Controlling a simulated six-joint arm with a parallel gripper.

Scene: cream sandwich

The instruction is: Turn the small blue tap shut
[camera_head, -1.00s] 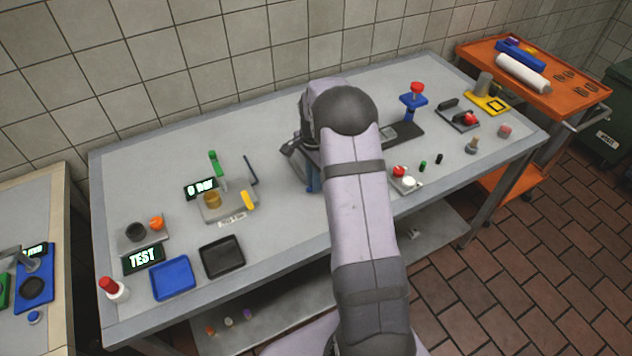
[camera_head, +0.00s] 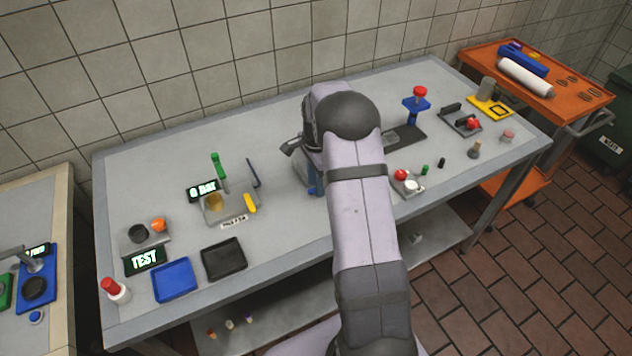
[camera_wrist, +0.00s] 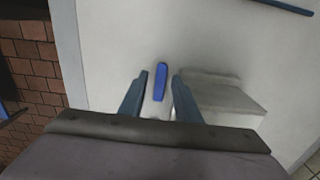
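The small blue tap handle (camera_wrist: 160,82) shows in the wrist view as a narrow blue bar over the pale table, beside a grey block. My gripper (camera_wrist: 160,80) is open, with one blue-grey finger on each side of the blue bar and a gap visible on both sides. I cannot tell how far the fingertips are above it. In the head view my arm hides the tap, and only a bit of a finger (camera_head: 313,188) shows at the arm's left.
A grey block (camera_wrist: 215,92) stands close to the right finger in the wrist view. On the table (camera_head: 275,130) are a black tray (camera_head: 223,259), a blue tray (camera_head: 174,280), a plate with a green lever (camera_head: 217,166), and a red-topped blue stand (camera_head: 417,104). The table's back left is clear.

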